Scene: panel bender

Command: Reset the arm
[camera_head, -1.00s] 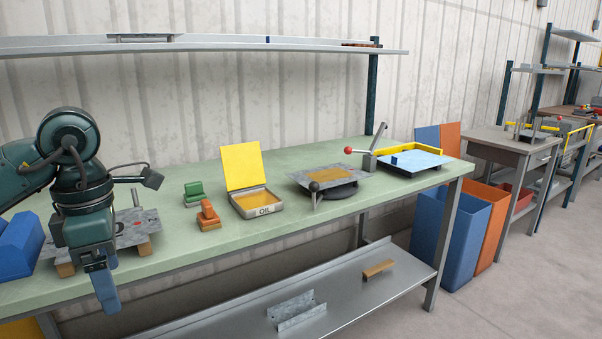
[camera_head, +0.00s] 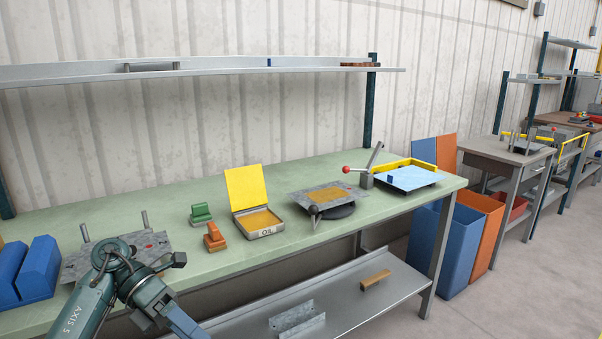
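My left arm enters at the bottom left in the head view. Its gripper (camera_head: 184,322) points down and right, past the bench's front edge, and is partly cut off by the frame's bottom. I cannot tell whether its fingers are apart, and it touches nothing on the bench that I can see. The panel bender (camera_head: 411,179) stands at the bench's right end, with a light-blue plate and a yellow frame. A grey lever arm (camera_head: 374,160) stands tilted at its left side, with a red ball (camera_head: 346,169) beside it. My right gripper is out of view.
The green bench (camera_head: 260,255) holds an open yellow oil box (camera_head: 259,221), green (camera_head: 201,214) and orange (camera_head: 214,237) blocks, a turntable plate (camera_head: 329,195) with a black knob, and blue blocks (camera_head: 38,268). A lower shelf (camera_head: 340,305) and bins (camera_head: 440,250) are nearby.

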